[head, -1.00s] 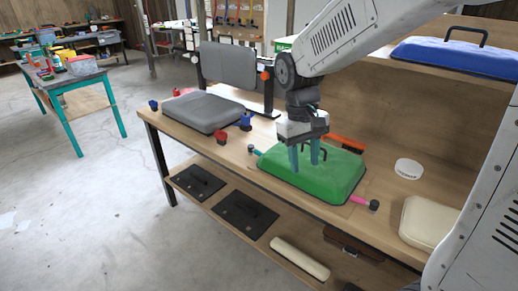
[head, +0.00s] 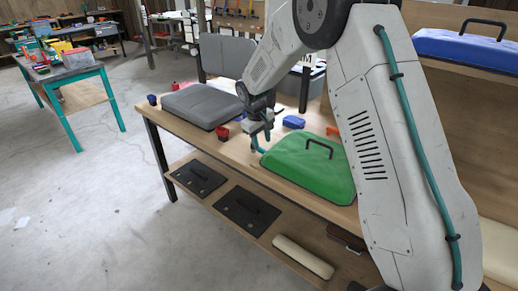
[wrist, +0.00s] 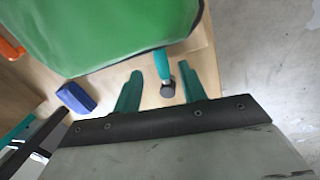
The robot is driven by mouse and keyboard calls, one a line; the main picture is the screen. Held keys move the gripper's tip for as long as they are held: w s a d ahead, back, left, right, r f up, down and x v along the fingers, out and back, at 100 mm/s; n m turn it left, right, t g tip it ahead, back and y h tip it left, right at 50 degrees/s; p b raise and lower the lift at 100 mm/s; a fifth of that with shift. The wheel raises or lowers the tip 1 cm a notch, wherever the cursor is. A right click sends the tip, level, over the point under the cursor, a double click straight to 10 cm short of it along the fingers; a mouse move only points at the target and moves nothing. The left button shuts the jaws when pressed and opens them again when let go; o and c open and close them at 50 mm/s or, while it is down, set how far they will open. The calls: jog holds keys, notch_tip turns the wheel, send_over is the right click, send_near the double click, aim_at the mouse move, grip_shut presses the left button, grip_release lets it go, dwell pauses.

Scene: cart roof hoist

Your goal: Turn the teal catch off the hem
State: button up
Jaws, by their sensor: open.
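The green cover (head: 310,168) with a dark handle lies on the bench; its near edge also fills the top of the wrist view (wrist: 110,30). The teal catch (wrist: 161,64) sticks out from the cover's hem in the wrist view, with a dark round knob (wrist: 167,90) at its outer end. My gripper (wrist: 160,74) is open, one teal finger on each side of the catch, with visible gaps. I cannot tell the height of the fingertips over it. In the head view my gripper (head: 256,140) is at the cover's left corner and hides most of the catch.
A blue block (wrist: 76,97) lies beside my left finger in the wrist view. A grey cushion (head: 202,104) and a red clamp-like piece (head: 222,133) stand to the left on the bench. An orange piece (wrist: 10,48) lies beyond the cover. The bench edge drops to open floor.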

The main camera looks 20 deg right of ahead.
jog(key=shift+w+d+f, duration=0.1)
jog(key=shift+d+f, duration=0.1)
jog(key=shift+f, duration=0.85)
jog(key=shift+w+d+f, duration=0.1)
jog(key=shift+d+f, duration=0.05)
jog(key=shift+f, duration=0.85)
